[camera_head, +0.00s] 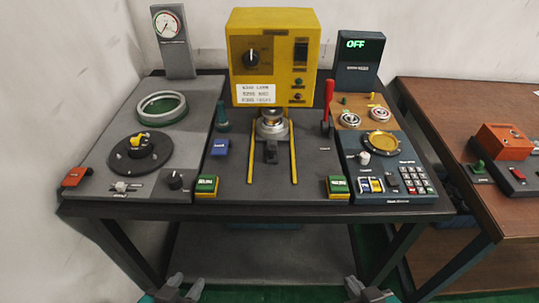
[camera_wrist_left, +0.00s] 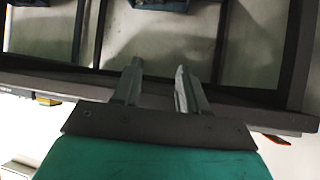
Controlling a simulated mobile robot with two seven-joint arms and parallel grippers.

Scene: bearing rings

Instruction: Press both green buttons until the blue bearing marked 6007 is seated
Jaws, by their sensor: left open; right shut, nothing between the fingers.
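Two green buttons on yellow bases sit at the front edge of the table: the left green button (camera_head: 206,185) and the right green button (camera_head: 337,185). Between them, further back, a metal press fixture (camera_head: 271,128) stands between two yellow rails. I cannot make out a blue bearing marked 6007 there; no marking is readable. My left gripper (camera_head: 181,288) is open and empty, low in front of the table; its spread fingers show in the left wrist view (camera_wrist_left: 158,88). My right gripper (camera_head: 366,290) is shut and empty, also low in front of the table. Neither touches a button.
A yellow control box (camera_head: 275,48) stands behind the fixture. A red-handled lever (camera_head: 328,105) rises right of it, and a dark display (camera_head: 358,62) reads OFF. A brown table (camera_head: 440,105) stands at right.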

